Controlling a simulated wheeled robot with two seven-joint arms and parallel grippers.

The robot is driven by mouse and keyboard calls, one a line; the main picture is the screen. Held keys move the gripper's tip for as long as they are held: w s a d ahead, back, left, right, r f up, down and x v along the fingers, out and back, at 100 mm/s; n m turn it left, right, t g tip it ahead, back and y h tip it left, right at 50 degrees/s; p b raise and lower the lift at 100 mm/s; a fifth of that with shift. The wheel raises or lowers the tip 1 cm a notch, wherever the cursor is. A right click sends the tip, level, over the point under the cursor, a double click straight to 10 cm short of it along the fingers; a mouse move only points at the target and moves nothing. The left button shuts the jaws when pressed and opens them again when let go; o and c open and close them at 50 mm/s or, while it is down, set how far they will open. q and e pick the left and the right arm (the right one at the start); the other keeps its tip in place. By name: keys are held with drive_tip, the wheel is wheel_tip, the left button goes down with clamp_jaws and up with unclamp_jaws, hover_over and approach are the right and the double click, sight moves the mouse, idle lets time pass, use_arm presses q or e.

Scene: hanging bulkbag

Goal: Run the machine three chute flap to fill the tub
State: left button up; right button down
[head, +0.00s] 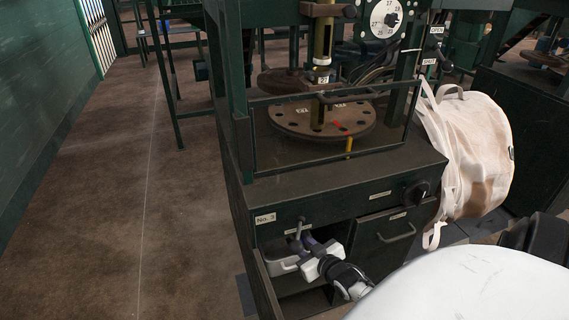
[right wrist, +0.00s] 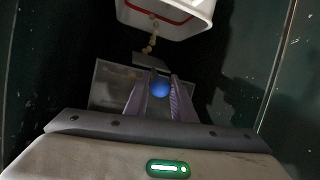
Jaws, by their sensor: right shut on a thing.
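The machine three cabinet, labelled No. 3 (head: 265,218), stands in the middle of the head view with its lower left compartment open. My right gripper (head: 307,244) reaches into the top of that opening. In the right wrist view, my right gripper (right wrist: 158,82) is shut on a blue ball knob (right wrist: 160,89), seen between its purple fingers. A grey metal chute plate (right wrist: 107,85) lies behind the fingers. The white tub (right wrist: 166,14), with a red line inside its rim, is beyond it. Small beige pieces (right wrist: 152,45) string between chute and tub. The tub (head: 281,266) is partly hidden in the head view.
A closed drawer front with a handle (head: 397,234) and a black knob (head: 417,191) are right of the opening. A round drilled plate (head: 290,118) sits on the machine top. A pale bulk bag (head: 480,150) hangs at the right. The floor (head: 90,200) at left is clear.

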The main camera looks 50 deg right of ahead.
idle(0.3)
drive_tip(key=c, duration=1.5)
unclamp_jaws()
drive_tip(key=p+v, duration=0.3)
drive_tip(key=v, duration=0.7)
drive_tip(key=shift+s+r, duration=0.1)
drive_tip(key=shift+s, duration=0.05)
drive_tip(key=shift+a, duration=0.15)
